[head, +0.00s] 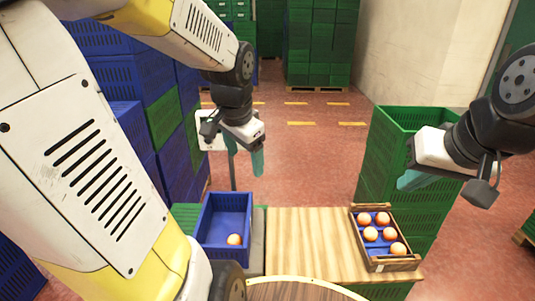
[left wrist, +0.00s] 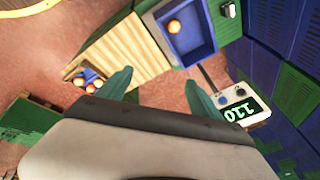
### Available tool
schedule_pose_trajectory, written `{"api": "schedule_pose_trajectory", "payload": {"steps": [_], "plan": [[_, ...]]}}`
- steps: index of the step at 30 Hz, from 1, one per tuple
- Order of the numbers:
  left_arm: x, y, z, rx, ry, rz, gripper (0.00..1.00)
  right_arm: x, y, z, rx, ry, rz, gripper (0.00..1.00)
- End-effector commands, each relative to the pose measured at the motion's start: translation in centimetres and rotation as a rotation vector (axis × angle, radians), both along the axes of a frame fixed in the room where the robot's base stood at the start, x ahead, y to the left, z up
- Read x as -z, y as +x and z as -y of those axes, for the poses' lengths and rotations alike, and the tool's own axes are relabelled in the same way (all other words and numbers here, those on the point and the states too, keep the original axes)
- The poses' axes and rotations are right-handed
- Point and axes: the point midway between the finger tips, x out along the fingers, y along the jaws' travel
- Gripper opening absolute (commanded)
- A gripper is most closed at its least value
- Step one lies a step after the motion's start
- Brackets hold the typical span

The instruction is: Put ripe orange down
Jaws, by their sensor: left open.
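A single orange (head: 234,239) lies in the blue crate (head: 248,205) left of the wooden board; it also shows in the left wrist view (left wrist: 173,26). Several oranges (head: 370,234) sit in the wooden box (head: 394,264) on the right. My left gripper (head: 244,158) is open and empty, raised above and beyond the blue crate. Its two teal fingers stand apart in the left wrist view (left wrist: 158,90), with nothing between them. My right gripper (head: 409,180) hangs above and beyond the wooden box; its fingers are seen edge-on and their opening is unclear.
Stacked green crates (head: 400,120) stand behind the wooden box. Blue crates (head: 140,80) are stacked at the left. The wooden board (head: 310,240) between crate and box is clear.

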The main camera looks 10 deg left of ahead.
Motion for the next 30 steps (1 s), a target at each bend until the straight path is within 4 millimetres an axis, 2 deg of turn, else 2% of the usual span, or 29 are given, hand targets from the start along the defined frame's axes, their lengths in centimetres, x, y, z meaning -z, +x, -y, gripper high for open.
{"api": "schedule_pose_trajectory", "payload": {"steps": [1,3,6,10,15,30], "plan": [[-1.5,-1.6,1.1,-0.065,-0.052,0.048,0.75,0.0,0.0,0.0,0.000,0.000,0.000,0.00],[-2.8,-3.6,2.3,-0.163,-0.140,0.094,0.75,0.0,0.0,0.0,0.000,0.000,0.000,0.00],[-4.1,-6.0,3.7,-0.274,-0.261,0.140,0.75,0.0,0.0,0.0,0.000,0.000,0.000,0.00],[-4.9,-8.0,4.9,-0.363,-0.377,0.165,0.75,0.0,0.0,0.0,0.000,0.000,0.000,0.00],[-5.1,-8.8,5.4,-0.404,-0.432,0.170,0.75,0.0,0.0,0.0,0.000,0.000,0.000,0.00],[-5.2,-8.8,5.4,-0.403,-0.429,0.170,0.75,0.0,0.0,0.0,0.000,0.000,0.000,0.00]]}}
